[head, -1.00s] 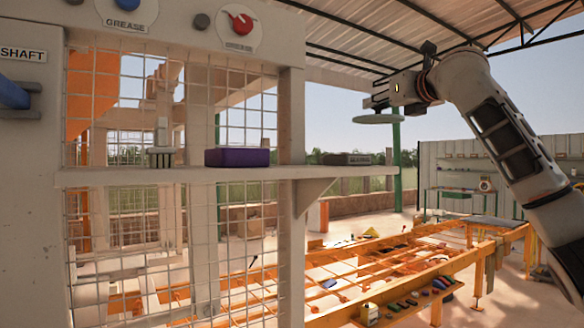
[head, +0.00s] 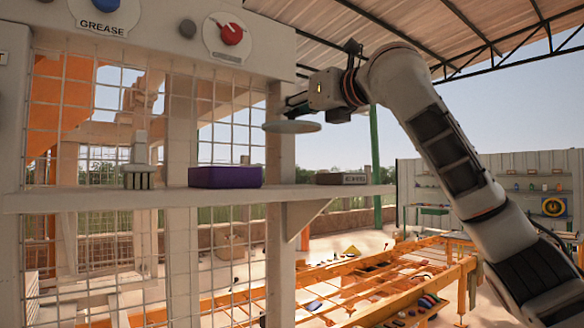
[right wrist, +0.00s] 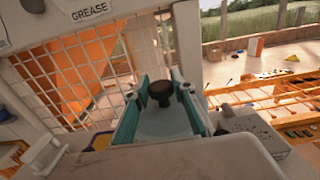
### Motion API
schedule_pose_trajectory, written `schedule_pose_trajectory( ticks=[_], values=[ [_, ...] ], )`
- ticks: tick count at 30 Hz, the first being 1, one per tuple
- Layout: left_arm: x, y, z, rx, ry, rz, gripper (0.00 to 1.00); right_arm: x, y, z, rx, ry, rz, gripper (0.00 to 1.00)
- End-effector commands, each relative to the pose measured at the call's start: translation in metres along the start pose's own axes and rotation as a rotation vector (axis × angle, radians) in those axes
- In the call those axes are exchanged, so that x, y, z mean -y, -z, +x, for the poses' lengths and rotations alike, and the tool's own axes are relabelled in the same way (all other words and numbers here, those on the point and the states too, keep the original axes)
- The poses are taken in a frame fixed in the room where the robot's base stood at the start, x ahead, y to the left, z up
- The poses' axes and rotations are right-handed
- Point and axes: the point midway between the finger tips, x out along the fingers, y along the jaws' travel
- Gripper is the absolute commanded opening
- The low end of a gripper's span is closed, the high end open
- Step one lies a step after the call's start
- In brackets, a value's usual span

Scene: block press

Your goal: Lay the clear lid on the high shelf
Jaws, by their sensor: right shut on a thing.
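The clear lid (head: 292,127) is a pale, flat disc hanging level below my right gripper (head: 298,103). In the right wrist view, its dark knob (right wrist: 160,92) is between the teal fingers, which are shut on it. The high shelf (head: 90,200) is a long pale board in front of a wire grid. The lid is in the air above the shelf's right part, over the gap between a purple box (head: 225,177) and a grey box (head: 341,178); its depth relative to the shelf is hard to tell. My left gripper is out of view.
A pale brush-like block (head: 138,170) stands left of the purple box. Bare shelf lies at the far left and between the two boxes. The wire grid (head: 95,110) and a post rise behind. An orange frame (head: 400,270) stands low beyond.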

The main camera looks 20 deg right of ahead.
Motion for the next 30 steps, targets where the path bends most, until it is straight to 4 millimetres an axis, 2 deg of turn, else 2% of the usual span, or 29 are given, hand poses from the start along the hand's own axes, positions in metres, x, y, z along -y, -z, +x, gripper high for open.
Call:
schedule_pose_trajectory(
  ticks=[1, 3, 9, 15, 23, 30],
  values=[
    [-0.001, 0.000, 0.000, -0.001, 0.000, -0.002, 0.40, 0.000, 0.015, 0.000, -0.002, -0.002, -0.001, 0.00],
    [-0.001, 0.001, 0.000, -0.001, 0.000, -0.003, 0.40, 0.001, 0.032, 0.001, -0.002, 0.000, -0.001, 0.00],
    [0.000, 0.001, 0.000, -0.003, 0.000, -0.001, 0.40, 0.000, 0.069, 0.000, 0.000, -0.002, 0.001, 0.00],
    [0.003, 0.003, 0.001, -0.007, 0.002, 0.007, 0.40, 0.000, 0.084, 0.000, 0.001, -0.001, 0.001, 0.00],
    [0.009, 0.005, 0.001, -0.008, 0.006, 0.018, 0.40, 0.000, 0.116, 0.000, 0.001, -0.001, 0.002, 0.00],
    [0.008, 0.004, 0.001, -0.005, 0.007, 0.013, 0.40, 0.000, 0.119, -0.001, 0.002, 0.000, 0.001, 0.00]
  ],
)
